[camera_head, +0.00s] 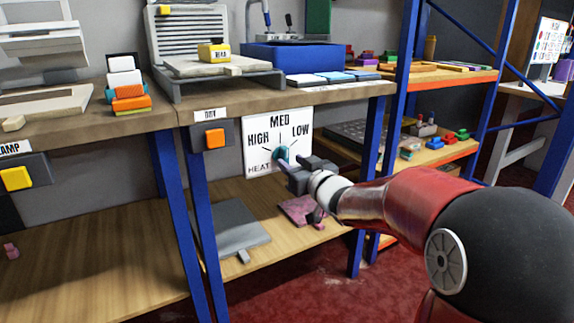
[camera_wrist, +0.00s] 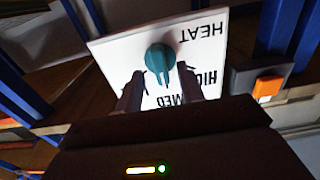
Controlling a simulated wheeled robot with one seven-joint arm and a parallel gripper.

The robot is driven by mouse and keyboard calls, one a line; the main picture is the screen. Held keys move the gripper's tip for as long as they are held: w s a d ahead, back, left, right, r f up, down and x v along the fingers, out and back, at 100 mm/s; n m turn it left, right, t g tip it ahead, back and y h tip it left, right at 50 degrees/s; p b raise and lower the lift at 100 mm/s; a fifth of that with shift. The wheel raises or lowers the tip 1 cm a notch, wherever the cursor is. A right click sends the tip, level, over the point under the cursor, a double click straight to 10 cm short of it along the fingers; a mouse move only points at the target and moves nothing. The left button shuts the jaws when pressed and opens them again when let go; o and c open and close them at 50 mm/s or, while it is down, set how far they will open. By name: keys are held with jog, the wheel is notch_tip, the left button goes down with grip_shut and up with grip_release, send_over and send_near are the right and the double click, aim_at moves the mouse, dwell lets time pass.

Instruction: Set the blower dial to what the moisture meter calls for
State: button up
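The teal blower dial (camera_head: 282,154) sits low on a white panel (camera_head: 262,161) marked HIGH, MED, LOW and HEAT. My gripper (camera_head: 290,166) is at the dial, and its arm comes in from the right. In the wrist view the panel appears upside down, and the dial (camera_wrist: 159,57) lies between or just beyond my two open fingertips (camera_wrist: 159,72). Its pointer aims roughly toward MED; contact with the fingers is unclear. A yellow device (camera_head: 213,52), possibly the moisture meter, rests on a grey stand above. Its label seems to say READ; no moisture value is legible.
An orange switch (camera_head: 215,138) is left of the panel, under the wooden worktop (camera_head: 150,113). A blue bin (camera_head: 291,56) stands on top. A grey plate (camera_head: 235,224) and a pink item (camera_head: 298,210) lie on the lower shelf. Blue posts (camera_head: 368,160) flank the bay.

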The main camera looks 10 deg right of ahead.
aim_at(284, 157)
jog(key=shift+x, duration=1.3)
grip_shut()
